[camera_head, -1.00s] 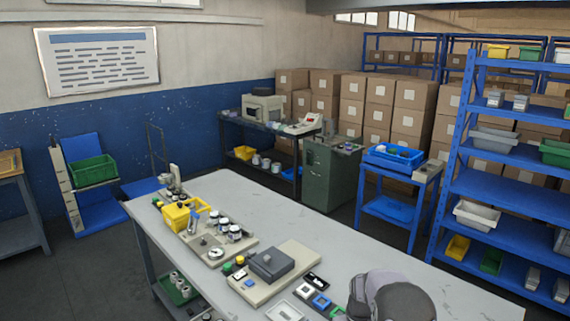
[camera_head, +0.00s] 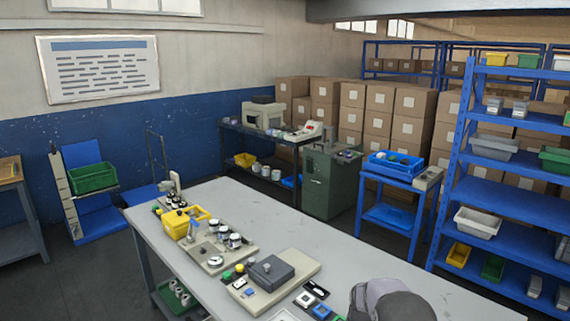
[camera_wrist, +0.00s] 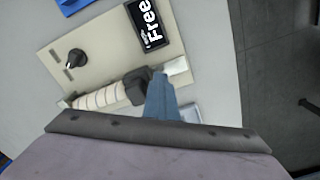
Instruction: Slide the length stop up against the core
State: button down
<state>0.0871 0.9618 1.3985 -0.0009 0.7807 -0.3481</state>
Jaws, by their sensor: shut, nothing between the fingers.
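In the wrist view a pale, ringed roll (camera_wrist: 98,97), likely the core, lies along a cream base plate (camera_wrist: 105,45). A dark block (camera_wrist: 133,86), which may be the length stop, stands at the roll's right end; I cannot tell whether they touch. A pale block (camera_wrist: 177,68) is further right. My gripper (camera_wrist: 160,90) is shut with nothing held. Its blue fingers point at the plate and overlap the dark block's right side in the picture; contact cannot be told. The head view does not show the roll or the fingers clearly.
A dark knob (camera_wrist: 77,58) and a "Free" display (camera_wrist: 150,25) sit on the plate beyond the roll. In the head view the grey bench (camera_head: 340,260) carries a grey-topped device (camera_head: 270,270), several jars and a yellow bin (camera_head: 176,224).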

jog(key=shift+a+r, duration=0.1)
dwell(0.4)
jog(key=shift+r, duration=0.15)
jog(key=shift+r+p, duration=0.45)
jog(key=shift+p, duration=0.05)
jog(key=shift+r+p, duration=0.85)
jog(key=shift+r, duration=0.45)
jog(key=shift+r, duration=0.15)
notch_tip(320, 180, up, 4)
jog(key=p, duration=0.2)
jog(key=shift+s+p, duration=0.1)
jog(key=shift+p, duration=0.25)
